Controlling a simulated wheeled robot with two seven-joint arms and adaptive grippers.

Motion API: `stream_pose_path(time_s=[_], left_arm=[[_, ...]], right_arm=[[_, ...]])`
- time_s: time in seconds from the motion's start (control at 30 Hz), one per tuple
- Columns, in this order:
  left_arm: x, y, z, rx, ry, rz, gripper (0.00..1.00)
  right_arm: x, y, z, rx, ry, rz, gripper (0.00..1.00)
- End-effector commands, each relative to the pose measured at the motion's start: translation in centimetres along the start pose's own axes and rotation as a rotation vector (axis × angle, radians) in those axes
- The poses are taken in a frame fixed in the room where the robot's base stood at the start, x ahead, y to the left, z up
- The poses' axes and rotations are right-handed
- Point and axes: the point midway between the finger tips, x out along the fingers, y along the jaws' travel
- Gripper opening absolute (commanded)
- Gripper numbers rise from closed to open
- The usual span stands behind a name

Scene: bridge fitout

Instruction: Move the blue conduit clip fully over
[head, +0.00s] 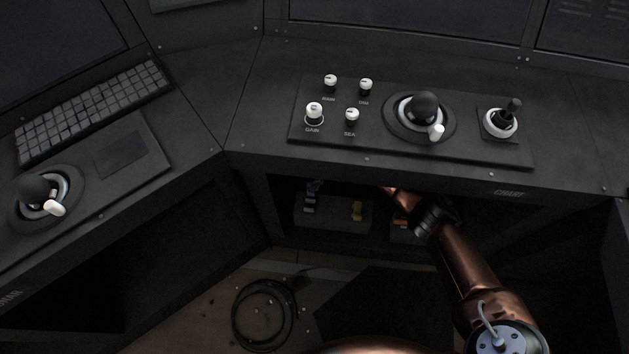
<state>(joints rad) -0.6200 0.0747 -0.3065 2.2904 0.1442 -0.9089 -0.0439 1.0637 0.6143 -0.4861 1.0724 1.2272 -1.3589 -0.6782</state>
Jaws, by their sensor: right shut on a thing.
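My right arm comes in from the lower right and reaches under the console into the dark recess. My right gripper (399,194) is at the upper part of this recess, under the console's front edge. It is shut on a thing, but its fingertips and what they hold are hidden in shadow. I cannot make out the blue conduit clip for certain. My left gripper is not in view.
The console's front edge (400,168) overhangs the recess. Above it are several white knobs, a large dial (425,104) and a small joystick (503,118). An orange fitting (400,223) is close by my right wrist. A coiled black cable (264,314) lies on the floor.

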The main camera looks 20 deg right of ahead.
Motion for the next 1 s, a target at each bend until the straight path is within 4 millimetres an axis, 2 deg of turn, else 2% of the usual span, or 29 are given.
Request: stream_pose_path(time_s=[0.03, 0.6, 0.7, 0.8, 1.0], left_arm=[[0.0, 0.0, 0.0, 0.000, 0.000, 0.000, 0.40], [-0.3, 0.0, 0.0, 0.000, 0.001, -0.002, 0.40], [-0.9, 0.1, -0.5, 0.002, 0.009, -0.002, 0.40], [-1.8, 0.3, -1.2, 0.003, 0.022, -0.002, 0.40], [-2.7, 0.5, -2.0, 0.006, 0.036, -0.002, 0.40]], right_arm=[[-0.3, 0.7, 0.7, 0.006, -0.008, 0.016, 0.34], [-0.6, 0.2, 0.6, 0.003, -0.011, 0.015, 0.34], [-0.9, -0.6, 0.3, 0.002, -0.010, 0.016, 0.34], [-0.9, -2.2, 0.0, -0.004, -0.010, 0.013, 0.34], [0.4, -5.3, 0.4, -0.005, -0.009, 0.008, 0.34]])
